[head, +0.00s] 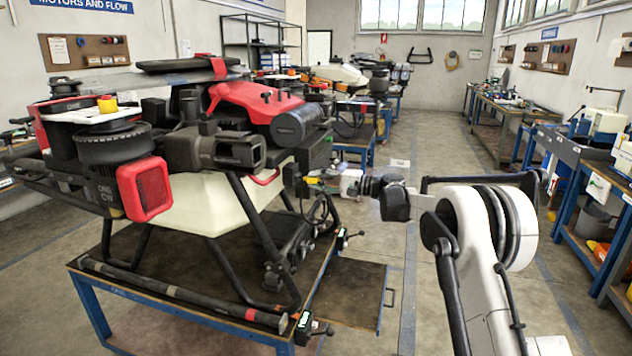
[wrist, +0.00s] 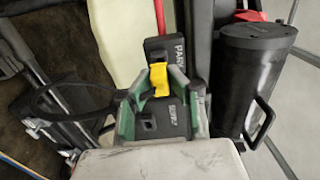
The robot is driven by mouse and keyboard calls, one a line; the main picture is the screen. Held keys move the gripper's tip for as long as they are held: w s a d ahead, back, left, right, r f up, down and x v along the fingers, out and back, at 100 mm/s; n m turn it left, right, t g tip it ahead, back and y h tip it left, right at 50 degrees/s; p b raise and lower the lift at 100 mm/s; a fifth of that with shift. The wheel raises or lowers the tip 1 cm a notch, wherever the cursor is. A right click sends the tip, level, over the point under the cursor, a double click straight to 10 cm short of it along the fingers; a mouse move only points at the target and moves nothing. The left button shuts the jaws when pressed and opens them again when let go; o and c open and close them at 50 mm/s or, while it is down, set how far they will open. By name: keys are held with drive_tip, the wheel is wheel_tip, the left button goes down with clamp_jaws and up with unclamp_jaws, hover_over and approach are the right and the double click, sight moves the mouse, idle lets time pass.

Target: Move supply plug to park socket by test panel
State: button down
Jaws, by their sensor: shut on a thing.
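The supply plug (wrist: 163,118) is a black block with a yellow latch (wrist: 158,79) at its far end. My gripper (wrist: 160,108) is shut on it, with a grey-green finger on each side. A black block marked "PARK" (wrist: 178,50), the park socket, is directly beyond the plug. The yellow latch overlaps its near edge; I cannot tell whether the plug is seated. In the head view my gripper (head: 322,181) is at the right side of the drone, and the plug is too small there to make out. I cannot clearly identify the test panel.
The red and black spray drone (head: 200,205) stands on a blue-framed bench (head: 170,325). A black cylinder (wrist: 255,75) with a handle is close right of my gripper. A black cable (wrist: 70,85) loops to its left. The aisle floor behind my arm is clear.

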drive_tip(key=shift+x, duration=1.25)
drive_tip(key=c, duration=1.6)
unclamp_jaws()
drive_tip(key=v, duration=1.2)
